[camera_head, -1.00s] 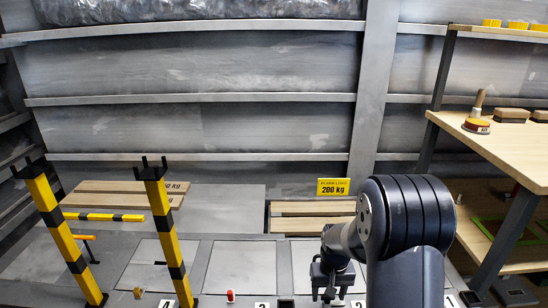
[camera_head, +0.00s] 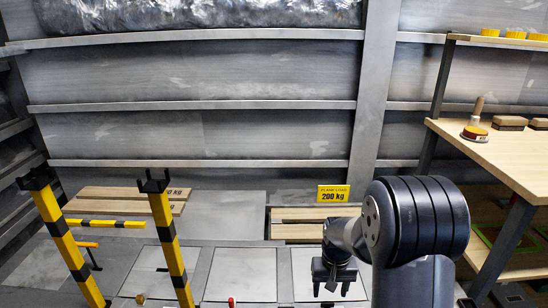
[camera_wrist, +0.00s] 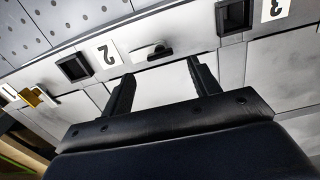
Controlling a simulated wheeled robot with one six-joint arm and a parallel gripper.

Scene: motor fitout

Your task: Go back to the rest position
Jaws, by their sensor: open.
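My gripper (camera_head: 333,276) is at the lower middle right of the head view, with my dark arm beside it. In the wrist view my gripper (camera_wrist: 160,85) shows two dark fingers spread apart with nothing between them. Past the fingers are pale floor panels, a number 2 label (camera_wrist: 104,53), a number 3 label (camera_wrist: 275,8) and two dark square sockets, one of them beside the 2 (camera_wrist: 74,67). A small dark latch-like part (camera_wrist: 152,51) sits between the two labels.
Two yellow and black posts (camera_head: 172,245) stand at the left. A wooden workbench (camera_head: 505,160) with a stamp-like tool (camera_head: 475,126) stands at the right. A yellow 200 kg sign (camera_head: 333,193) stands behind my gripper.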

